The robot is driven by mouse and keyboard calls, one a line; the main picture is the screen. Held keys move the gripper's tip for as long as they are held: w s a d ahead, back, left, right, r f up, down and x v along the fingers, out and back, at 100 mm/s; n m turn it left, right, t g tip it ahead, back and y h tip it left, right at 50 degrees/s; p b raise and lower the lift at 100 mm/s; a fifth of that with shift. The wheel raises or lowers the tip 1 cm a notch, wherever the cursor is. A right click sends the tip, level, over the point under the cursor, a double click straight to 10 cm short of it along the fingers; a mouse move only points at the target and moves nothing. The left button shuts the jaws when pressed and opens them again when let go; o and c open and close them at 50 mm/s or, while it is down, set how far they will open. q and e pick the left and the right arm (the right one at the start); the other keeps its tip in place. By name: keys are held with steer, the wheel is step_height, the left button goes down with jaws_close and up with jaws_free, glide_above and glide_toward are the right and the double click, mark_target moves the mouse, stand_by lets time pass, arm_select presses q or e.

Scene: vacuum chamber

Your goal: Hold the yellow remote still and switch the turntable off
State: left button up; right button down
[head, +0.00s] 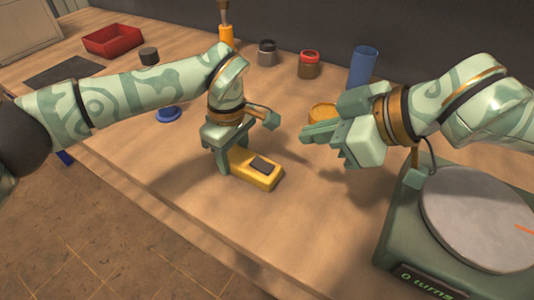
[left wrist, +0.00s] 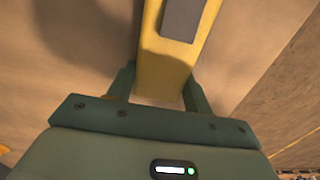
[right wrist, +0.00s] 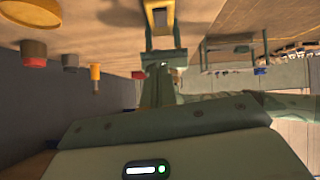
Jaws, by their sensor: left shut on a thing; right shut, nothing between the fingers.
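The yellow remote (head: 268,180) lies on the wooden table and has a dark grey rocker or button (head: 261,164) on top. My right gripper (head: 308,134) is shut and empty, above the table to the right of the remote. The remote (right wrist: 160,36) also shows beyond its fingertips in the right wrist view. The green turntable (head: 398,222) stands at bottom right, with a grey disc (head: 480,215), an orange mark and a display reading "0 turns".
A red tray (head: 112,41), a dark cylinder (head: 149,56), a blue disc (head: 168,114), a grey jar (head: 267,54), a red-topped jar (head: 309,66) and a tall blue cylinder (head: 362,68) stand around the back. A yellow round thing (head: 322,112) is partly behind my right gripper. The front table is clear.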

steer(key=shift+a+r+m, duration=0.1)
steer(key=shift+a+m, duration=0.05)
steer(key=shift+m, duration=0.65)
glide_above(255, 159)
steer(key=s+d, duration=0.2)
steer(key=d, duration=0.1)
steer(key=f, duration=0.6)
steer(key=shift+s+a+f, duration=0.1)
steer(key=shift+a+f, duration=0.05)
steer(key=shift+a, duration=0.05)
step_height(255, 159, down, 2)
steer(key=shift+a+f, duration=0.1)
steer(key=shift+f, duration=0.15)
steer(key=shift+w+f, duration=0.2)
steer(key=shift+f, duration=0.55)
steer(key=shift+a+f, duration=0.15)
steer(key=shift+f, duration=0.05)
steer(key=shift+w+a, duration=0.1)
